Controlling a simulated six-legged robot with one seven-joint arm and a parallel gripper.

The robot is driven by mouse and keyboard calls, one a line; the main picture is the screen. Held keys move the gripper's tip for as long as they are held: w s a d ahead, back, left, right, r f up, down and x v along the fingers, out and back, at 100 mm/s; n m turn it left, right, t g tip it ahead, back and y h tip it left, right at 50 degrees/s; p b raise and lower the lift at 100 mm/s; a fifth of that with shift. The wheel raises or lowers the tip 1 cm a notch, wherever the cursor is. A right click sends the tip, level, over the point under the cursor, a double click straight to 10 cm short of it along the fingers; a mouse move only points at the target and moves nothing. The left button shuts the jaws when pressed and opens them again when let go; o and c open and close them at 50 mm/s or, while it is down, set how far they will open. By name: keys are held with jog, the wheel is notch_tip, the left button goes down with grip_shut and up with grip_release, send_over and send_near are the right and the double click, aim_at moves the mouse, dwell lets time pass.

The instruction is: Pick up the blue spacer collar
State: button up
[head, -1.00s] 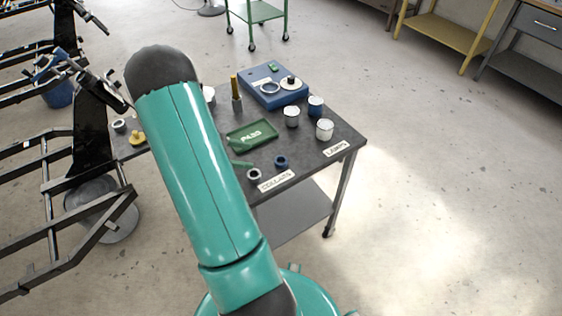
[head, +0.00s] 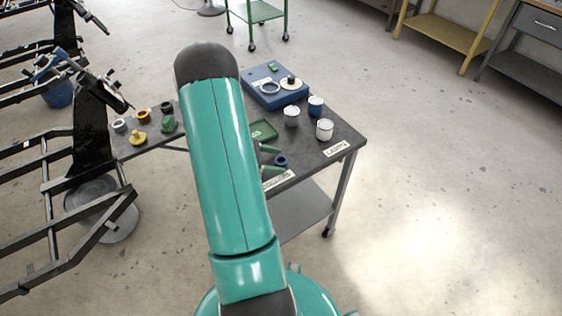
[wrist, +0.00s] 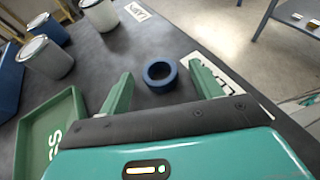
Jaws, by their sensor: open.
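The blue spacer collar (wrist: 160,76) is a small dark-blue ring lying flat on the dark table top. In the wrist view it sits just beyond and between the two green fingers of my gripper (wrist: 159,82), nearer the right one. The fingers are apart with nothing held. In the head view the collar (head: 281,161) shows near the table's front edge, right beside the green fingertips (head: 268,158). My arm hides the rest of the gripper there.
A green tray (wrist: 42,128) lies left of the fingers. White-lidded cups (wrist: 47,60) stand beyond it. A blue case (head: 262,92) is at the table's back. Labels (head: 338,150) line the front edge. Several rings and small parts stand at the table's left end.

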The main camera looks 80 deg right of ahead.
jog(key=c, duration=1.1)
